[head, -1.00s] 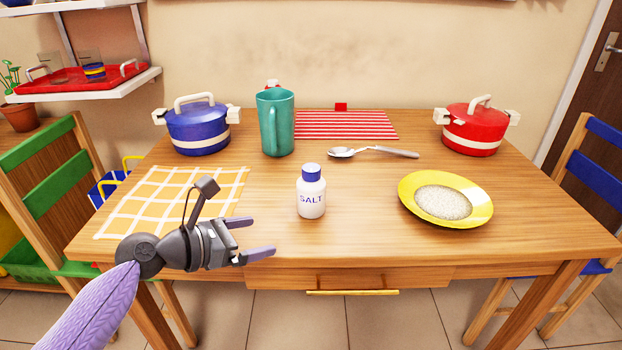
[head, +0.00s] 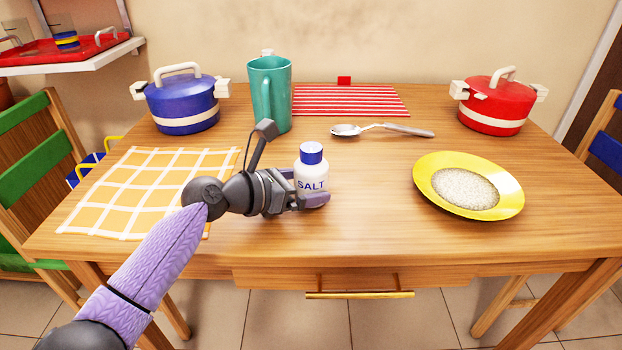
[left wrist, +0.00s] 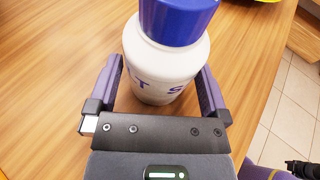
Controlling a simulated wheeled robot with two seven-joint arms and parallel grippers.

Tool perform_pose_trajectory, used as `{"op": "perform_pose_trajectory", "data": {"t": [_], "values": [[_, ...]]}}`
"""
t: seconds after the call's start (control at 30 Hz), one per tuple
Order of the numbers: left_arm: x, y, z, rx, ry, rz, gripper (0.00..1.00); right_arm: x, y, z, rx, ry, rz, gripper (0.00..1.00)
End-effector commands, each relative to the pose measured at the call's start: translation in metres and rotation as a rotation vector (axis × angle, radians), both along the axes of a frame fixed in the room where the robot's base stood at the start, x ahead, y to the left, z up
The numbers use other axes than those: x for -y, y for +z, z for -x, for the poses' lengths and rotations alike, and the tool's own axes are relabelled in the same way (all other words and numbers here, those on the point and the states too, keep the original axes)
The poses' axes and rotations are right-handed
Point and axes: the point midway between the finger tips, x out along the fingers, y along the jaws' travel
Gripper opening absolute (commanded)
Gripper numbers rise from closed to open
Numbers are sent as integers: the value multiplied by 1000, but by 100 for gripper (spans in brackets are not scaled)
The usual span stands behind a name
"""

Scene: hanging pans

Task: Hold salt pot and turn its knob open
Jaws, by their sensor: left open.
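The salt pot (head: 311,172) is a white bottle labelled SALT with a blue knob (head: 311,153) on top. It stands upright on the wooden table near the front middle. My left gripper (head: 308,198) reaches it from the left, low on its body. In the left wrist view the white body (left wrist: 165,62) stands between the two open fingers (left wrist: 160,88), and the blue knob (left wrist: 178,18) rises above them. A small gap seems to show beside the fingers. The near finger hides the pot's lower part in the head view. My right gripper does not show as a gripper.
A teal mug (head: 270,95) and a blue pot (head: 182,103) stand behind to the left. A spoon (head: 380,130) lies behind the salt pot. A yellow plate (head: 508,197) of white grains lies right. A checked cloth (head: 100,210) lies left. The table between salt pot and plate is clear.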

Motion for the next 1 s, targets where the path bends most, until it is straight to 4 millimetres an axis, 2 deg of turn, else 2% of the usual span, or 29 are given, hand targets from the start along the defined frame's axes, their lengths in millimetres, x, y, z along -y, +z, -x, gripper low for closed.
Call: {"op": "perform_pose_trajectory", "data": {"t": [0.3, 0.67, 1.0], "values": [[3, 0, -2, 1, 0, 0, 100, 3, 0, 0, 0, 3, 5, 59], [3, -1, -2, 1, 0, -1, 24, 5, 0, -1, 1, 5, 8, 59], [3, -1, -2, 0, 0, 0, 22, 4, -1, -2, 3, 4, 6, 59]]}}
